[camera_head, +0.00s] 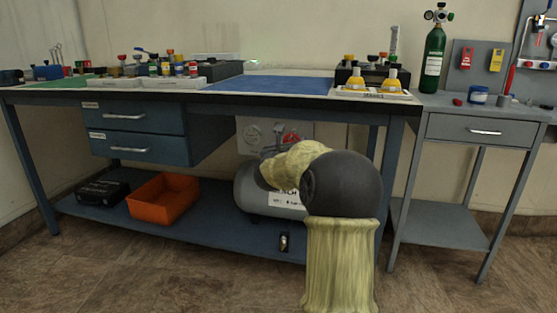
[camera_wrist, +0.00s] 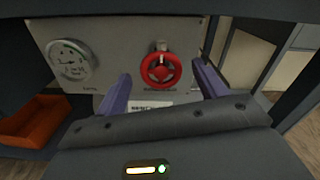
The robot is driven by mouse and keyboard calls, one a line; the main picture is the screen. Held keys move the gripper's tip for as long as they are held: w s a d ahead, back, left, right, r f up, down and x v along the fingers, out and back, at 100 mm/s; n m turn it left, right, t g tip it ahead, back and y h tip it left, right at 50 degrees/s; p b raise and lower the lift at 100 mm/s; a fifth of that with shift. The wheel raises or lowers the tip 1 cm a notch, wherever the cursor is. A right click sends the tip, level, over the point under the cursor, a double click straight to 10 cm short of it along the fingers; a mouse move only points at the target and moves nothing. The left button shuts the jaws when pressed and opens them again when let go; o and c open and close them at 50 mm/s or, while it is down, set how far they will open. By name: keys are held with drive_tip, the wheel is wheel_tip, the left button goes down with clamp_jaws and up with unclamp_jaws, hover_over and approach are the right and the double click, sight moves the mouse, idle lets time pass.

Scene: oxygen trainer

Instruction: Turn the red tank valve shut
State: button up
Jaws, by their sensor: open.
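The red tank valve (camera_wrist: 161,71) is a round red handwheel on a grey panel under the workbench. In the head view, part of the red valve (camera_head: 291,138) shows above my arm. My gripper (camera_wrist: 163,88) is open in the wrist view, its two purple fingers apart. The valve appears between and beyond the fingertips, and I see nothing held. I cannot tell whether the fingers touch it. In the head view my gripper is mostly hidden behind my arm. A round gauge (camera_wrist: 70,61) sits on the panel left of the valve.
The panel is under the blue workbench top (camera_head: 275,84), above a lower shelf (camera_head: 215,224). A grey tank (camera_head: 246,190) lies on that shelf, partly behind my arm. An orange bin (camera_head: 163,198) and a black case (camera_head: 103,192) sit to the left. A bench leg stands at right.

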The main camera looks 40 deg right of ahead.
drive_tip(key=p+v, duration=0.3)
drive_tip(key=v, duration=1.1)
drive_tip(key=shift+w+a, duration=0.1)
drive_tip(key=shift+w, duration=0.05)
